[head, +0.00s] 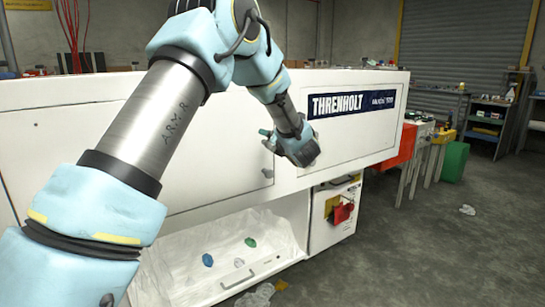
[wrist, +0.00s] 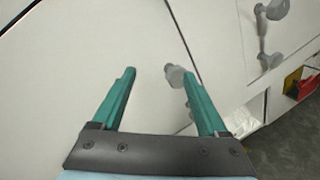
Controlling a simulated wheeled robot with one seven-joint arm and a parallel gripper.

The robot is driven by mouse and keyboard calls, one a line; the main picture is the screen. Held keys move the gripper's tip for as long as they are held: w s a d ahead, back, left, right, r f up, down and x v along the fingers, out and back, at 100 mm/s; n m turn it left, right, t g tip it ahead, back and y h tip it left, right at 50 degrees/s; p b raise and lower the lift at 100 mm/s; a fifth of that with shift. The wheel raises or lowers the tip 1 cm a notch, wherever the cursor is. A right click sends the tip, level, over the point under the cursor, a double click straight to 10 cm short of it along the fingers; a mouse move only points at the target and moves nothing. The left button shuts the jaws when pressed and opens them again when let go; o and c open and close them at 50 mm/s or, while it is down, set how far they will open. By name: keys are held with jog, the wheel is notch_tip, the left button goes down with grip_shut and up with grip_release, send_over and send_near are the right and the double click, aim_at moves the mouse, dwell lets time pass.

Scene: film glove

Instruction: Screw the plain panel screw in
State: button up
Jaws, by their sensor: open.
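In the wrist view a plain grey screw (wrist: 174,75) stands out from the white panel (wrist: 60,60), close to a dark seam. My gripper (wrist: 159,73) is open, with its two teal fingers spread. The screw appears between the fingertips, much nearer the right one; I cannot tell whether they touch. Nothing is held. In the head view my gripper (head: 266,138) is at the front of the long white machine (head: 340,152), left of the THRENHOLT label.
Below the machine front is an open white tray (head: 180,270) with small blue, green and pale items. A red part (head: 342,212) sits on the lower cabinet. The right floor is mostly clear.

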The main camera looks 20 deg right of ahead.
aim_at(268, 143)
jog(key=s+d+f+n+t+y+b, duration=0.15)
jog(key=s+d+f+n+y, duration=0.35)
jog(key=n, duration=0.5)
jog(key=a+p+x, duration=0.1)
jog(key=p+x, duration=0.1)
jog(key=x, duration=0.8)
jog(key=shift+r, duration=0.3)
jog(key=shift+s+d+g, duration=0.1)
jog(key=shift+s+g, duration=0.05)
jog(key=shift+g, duration=0.1)
grip_shut()
